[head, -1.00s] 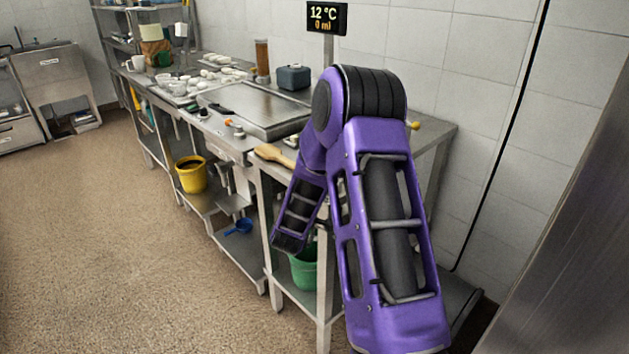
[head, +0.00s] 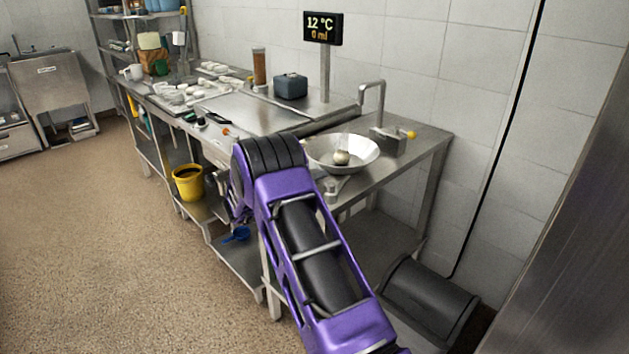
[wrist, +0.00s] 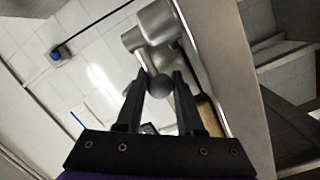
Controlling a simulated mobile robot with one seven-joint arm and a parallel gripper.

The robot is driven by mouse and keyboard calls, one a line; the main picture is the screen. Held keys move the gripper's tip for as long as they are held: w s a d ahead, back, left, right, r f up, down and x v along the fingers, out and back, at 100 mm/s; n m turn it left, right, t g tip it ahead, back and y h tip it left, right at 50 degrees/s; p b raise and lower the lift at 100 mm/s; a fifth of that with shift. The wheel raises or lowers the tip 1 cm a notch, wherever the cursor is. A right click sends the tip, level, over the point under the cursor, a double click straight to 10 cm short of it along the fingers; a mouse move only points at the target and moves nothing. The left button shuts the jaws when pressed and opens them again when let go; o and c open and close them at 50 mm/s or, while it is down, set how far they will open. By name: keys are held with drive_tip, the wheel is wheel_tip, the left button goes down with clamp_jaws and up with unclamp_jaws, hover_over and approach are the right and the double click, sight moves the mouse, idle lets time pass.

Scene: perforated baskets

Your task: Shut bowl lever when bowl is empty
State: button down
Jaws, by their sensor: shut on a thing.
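The metal bowl (head: 368,155) is set in the counter's right part in the head view. A small pale round piece sits at its bottom; no water is clearly seen. A grey fitting (head: 331,190) shows under the bowl's front; I cannot tell whether it is the lever. In the wrist view, the lever (wrist: 158,24) is a grey metal piece ending in a dark round knob (wrist: 159,86). My gripper (wrist: 160,84) is shut on this knob, with one finger on each side. My arm hides the gripper in the head view.
A tap (head: 373,98) with a yellow knob (head: 411,134) stands behind the bowl. A yellow bucket (head: 188,182) and a blue scoop (head: 238,235) are on the lower shelf. A dark bin (head: 428,300) stands at right. The floor at left is clear.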

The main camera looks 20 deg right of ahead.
drive_tip(key=shift+d+m+g, duration=0.15)
drive_tip(key=shift+m+g, duration=0.15)
drive_tip(key=c, duration=0.5)
unclamp_jaws()
drive_tip(key=shift+f, duration=0.1)
drive_tip(key=shift+s, duration=0.1)
